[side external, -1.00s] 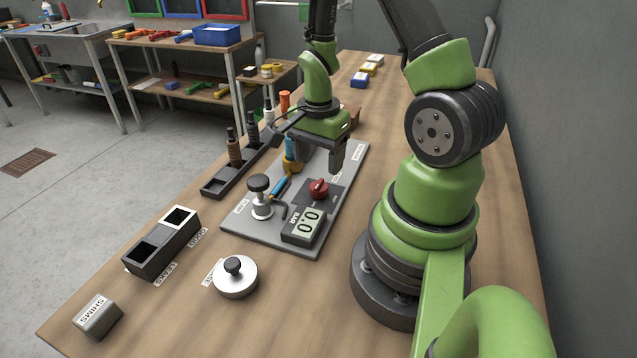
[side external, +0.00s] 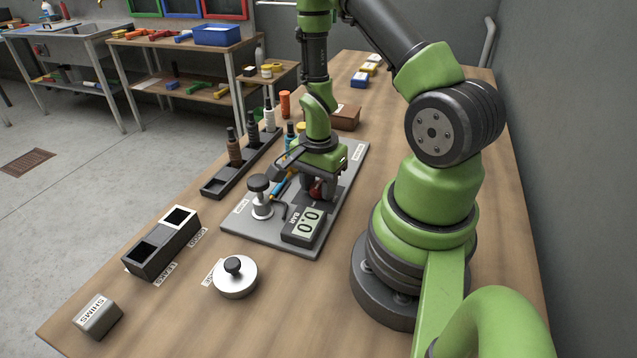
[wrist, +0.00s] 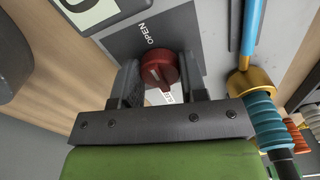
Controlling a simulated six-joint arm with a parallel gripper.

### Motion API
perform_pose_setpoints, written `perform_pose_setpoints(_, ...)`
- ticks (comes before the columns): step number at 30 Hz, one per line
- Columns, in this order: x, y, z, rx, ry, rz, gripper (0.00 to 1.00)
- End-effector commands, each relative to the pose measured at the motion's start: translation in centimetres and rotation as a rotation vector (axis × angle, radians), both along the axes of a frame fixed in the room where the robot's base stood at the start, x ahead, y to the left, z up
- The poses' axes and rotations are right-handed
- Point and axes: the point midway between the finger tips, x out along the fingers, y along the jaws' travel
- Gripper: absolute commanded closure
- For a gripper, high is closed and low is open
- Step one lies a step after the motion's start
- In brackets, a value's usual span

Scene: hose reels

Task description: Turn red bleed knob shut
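The red bleed knob (wrist: 160,66) sits between my gripper's two fingers in the wrist view, with a pale mark on its face. An "OPEN" label is printed beside it; another label is partly hidden by my gripper. In the side view the knob (side external: 316,189) is mostly covered by the fingers. My gripper (wrist: 160,80) is low over the plate, one finger on each side of the knob. The fingers are very close to its sides; whether they touch is unclear. The gauge (side external: 303,226) on the plate reads 0.0 BAR.
The grey plate (side external: 246,236) also carries a black-topped pump knob (side external: 259,190) and a blue hose piece with a brass fitting, close beside my gripper. A bottle rack (side external: 216,186) stands left. A silver weight (side external: 235,277) and a two-bin box (side external: 150,255) sit in front.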

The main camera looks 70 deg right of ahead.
Motion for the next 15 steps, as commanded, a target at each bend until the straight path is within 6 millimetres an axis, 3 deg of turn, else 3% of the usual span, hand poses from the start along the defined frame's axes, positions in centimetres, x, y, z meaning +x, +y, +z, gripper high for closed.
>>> perform_pose_setpoints(15, -0.03, 0.05, 0.03, 0.002, 0.001, 0.094, 0.84)
